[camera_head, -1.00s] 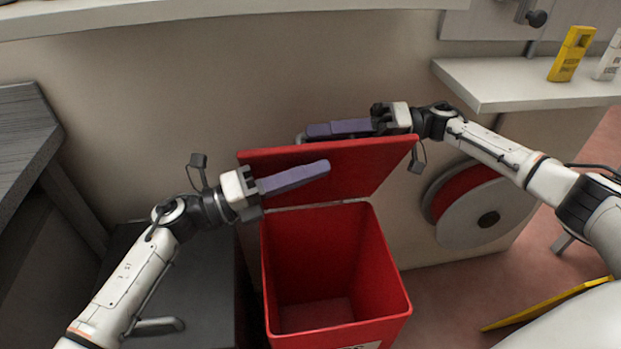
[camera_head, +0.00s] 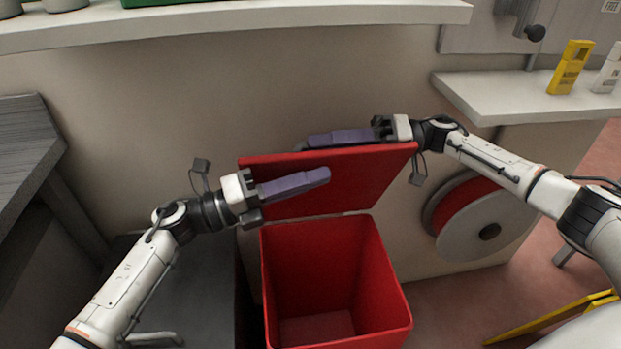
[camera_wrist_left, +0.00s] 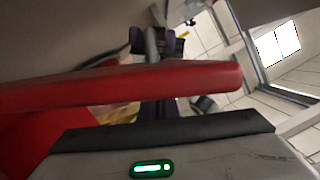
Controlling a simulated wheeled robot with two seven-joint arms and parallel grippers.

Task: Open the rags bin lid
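The red bin (camera_head: 285,272) stands open in the head view, with its empty inside showing. Its red lid (camera_head: 365,178) is raised at the back, steeply tilted above the rear rim. The lid also crosses the left wrist view as a red band (camera_wrist_left: 150,85). My left gripper (camera_head: 322,174) is in front of the lid, its purple fingers pointing right across the lid's face; contact is unclear. My right gripper (camera_head: 315,140) is behind the lid's top edge, its purple fingers pointing left and partly hidden. Finger gaps cannot be made out on either gripper.
A beige wall panel (camera_head: 250,90) stands close behind the lid. A red and grey reel (camera_head: 475,222) is to the right of the bin. A white shelf (camera_head: 500,95) holds a yellow item (camera_head: 570,68). A dark bench (camera_head: 25,140) is at left.

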